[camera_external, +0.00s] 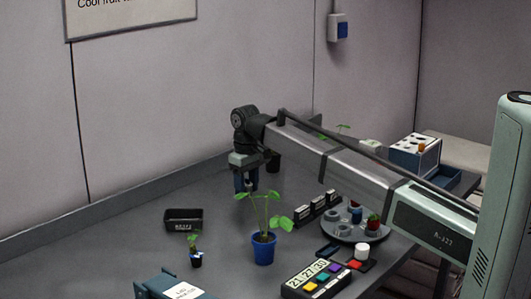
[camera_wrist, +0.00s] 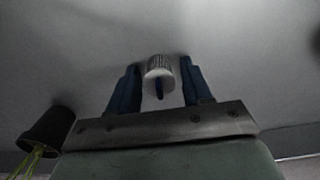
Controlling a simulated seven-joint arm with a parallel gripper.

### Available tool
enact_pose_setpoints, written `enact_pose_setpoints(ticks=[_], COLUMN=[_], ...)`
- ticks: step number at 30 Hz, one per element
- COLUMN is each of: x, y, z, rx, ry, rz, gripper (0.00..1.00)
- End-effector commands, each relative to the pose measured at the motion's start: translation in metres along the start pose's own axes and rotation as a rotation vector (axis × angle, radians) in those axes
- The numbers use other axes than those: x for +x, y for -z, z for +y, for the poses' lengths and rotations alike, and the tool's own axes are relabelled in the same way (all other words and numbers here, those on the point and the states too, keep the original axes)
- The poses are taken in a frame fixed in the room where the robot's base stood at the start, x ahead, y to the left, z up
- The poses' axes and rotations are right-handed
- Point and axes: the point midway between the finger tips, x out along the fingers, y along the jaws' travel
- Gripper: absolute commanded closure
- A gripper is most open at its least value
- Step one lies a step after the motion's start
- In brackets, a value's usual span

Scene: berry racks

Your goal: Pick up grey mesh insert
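The likely grey mesh insert is a small pale grey ribbed cylinder (camera_wrist: 159,68) in the wrist view. It lies between the two blue fingers of my gripper (camera_wrist: 160,75), with a narrow gap seeming to show on each side. A dark blue piece (camera_wrist: 159,91) shows at its near end. In the external view my gripper (camera_external: 246,185) points down low over the grey table, behind the plant in the blue pot. The insert is too small there to make out clearly. My gripper looks open around it.
A blue pot with a leafy plant (camera_external: 264,250) stands in front of my gripper. A black tray (camera_external: 184,226) and a small seedling pot (camera_external: 196,260) are to the left. A round grey rack (camera_external: 344,231) is to the right. A dark pot (camera_wrist: 47,130) is close by.

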Motion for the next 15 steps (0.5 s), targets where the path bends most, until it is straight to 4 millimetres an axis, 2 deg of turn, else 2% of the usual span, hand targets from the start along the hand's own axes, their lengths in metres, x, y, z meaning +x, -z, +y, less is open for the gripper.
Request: enact_pose_setpoints(ticks=[2,15], x=[-0.0001,-0.0002], y=[0.0000,0.0000], z=[0.0000,0.0000], rx=[0.000,0.000], ry=[0.000,0.000], rz=[0.000,0.000], gripper=[0.59,1.00])
